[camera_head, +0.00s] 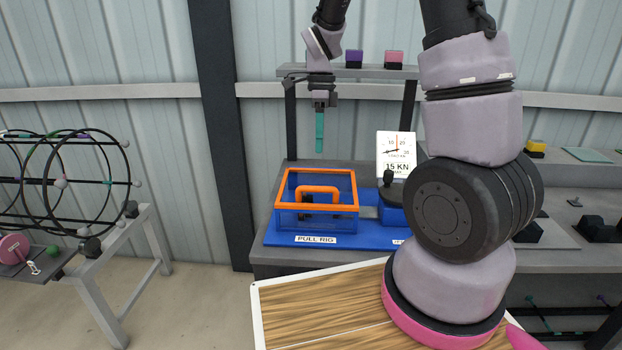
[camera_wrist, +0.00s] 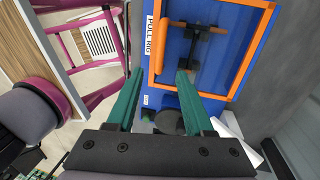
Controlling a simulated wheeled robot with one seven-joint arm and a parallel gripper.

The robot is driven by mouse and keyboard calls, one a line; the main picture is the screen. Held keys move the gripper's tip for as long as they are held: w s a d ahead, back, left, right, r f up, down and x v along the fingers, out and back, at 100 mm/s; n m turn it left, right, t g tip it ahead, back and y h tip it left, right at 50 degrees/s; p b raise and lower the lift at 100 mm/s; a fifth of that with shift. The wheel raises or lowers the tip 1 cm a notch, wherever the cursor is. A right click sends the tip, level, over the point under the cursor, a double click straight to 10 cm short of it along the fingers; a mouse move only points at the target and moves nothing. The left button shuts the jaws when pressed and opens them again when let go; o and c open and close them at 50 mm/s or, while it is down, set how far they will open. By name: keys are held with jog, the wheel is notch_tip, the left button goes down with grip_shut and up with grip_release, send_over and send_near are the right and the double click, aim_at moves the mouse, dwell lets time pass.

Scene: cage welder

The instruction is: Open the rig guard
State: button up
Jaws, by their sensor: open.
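The rig guard (camera_head: 346,208) is a see-through blue box with an orange top frame, standing closed on the blue base labelled PULL RIG (camera_head: 280,239). Its orange handle (camera_head: 317,189) is an arch on the guard; it also shows in the wrist view (camera_wrist: 172,36). A dark part inside is seen through the guard. My gripper (camera_head: 319,146) points down above the guard, apart from it. In the wrist view my gripper (camera_wrist: 160,72) has its two teal fingers spread, with nothing between them, and the handle lies beyond the fingertips.
A dial sign reading 15 KN (camera_head: 397,153) and a black-knobbed lever (camera_head: 390,186) stand just right of the guard. A shelf (camera_head: 345,73) with small blocks is behind my gripper. A wire cage (camera_head: 70,170) sits on a stand at the left. A wood-topped surface (camera_head: 320,309) is in front.

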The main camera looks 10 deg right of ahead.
jog(key=f, duration=0.3)
jog(key=s+f, duration=0.1)
jog(key=f, duration=0.6)
jog(key=shift+s+a+f, duration=0.4)
grip_shut()
dwell(1.0)
